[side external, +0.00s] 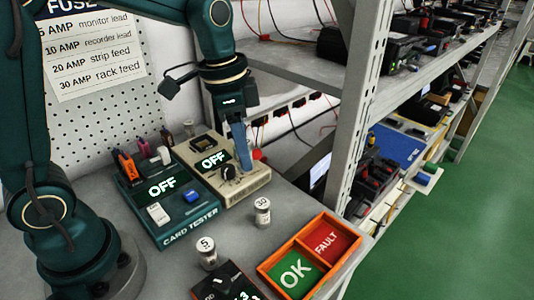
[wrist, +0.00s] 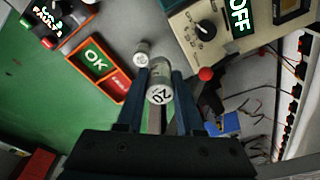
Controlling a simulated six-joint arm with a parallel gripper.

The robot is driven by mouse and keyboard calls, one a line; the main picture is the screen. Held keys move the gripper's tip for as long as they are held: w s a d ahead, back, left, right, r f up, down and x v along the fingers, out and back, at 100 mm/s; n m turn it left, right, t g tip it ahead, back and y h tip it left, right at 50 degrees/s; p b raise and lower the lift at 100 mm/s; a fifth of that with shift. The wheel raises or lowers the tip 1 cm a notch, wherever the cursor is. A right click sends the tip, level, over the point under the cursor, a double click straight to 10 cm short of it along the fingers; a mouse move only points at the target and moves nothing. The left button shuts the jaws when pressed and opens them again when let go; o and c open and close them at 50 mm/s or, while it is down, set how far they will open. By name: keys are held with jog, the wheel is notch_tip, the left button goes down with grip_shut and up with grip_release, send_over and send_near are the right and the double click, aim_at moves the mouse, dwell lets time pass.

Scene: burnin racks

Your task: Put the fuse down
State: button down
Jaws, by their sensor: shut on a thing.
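My gripper (wrist: 160,88) is shut on a silver fuse (wrist: 160,86) with a white end marked 20, seen between the two fingers in the wrist view. In the side view my gripper (side external: 241,160) hangs with blue fingers pointing down, at the beige tester (side external: 222,172); the held fuse cannot be made out there. A fuse marked 30 (side external: 262,211) and a fuse marked 5 (side external: 206,253) stand upright on the grey bench (side external: 225,232). Another small fuse (wrist: 141,55) shows just beyond the held one in the wrist view.
A card tester (side external: 172,202) reading OFF stands left of the beige tester. An orange tray with OK (side external: 294,272) and FAULT (side external: 326,240) compartments sits at the front right. A fuse chart (side external: 95,50) hangs behind. A metal rack post (side external: 360,110) rises on the right.

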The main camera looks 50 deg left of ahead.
jog(key=s+d+m, duration=0.2)
jog(key=d, duration=0.3)
send_over(300, 274)
jog(key=f, duration=0.7)
jog(key=shift+s+a, duration=0.25)
jog(key=shift+s, duration=0.1)
jog(key=shift+f, duration=2)
jog(key=shift+f, duration=0.15)
jog(key=c, duration=0.5)
grip_release()
jog(key=shift+c, duration=0.2)
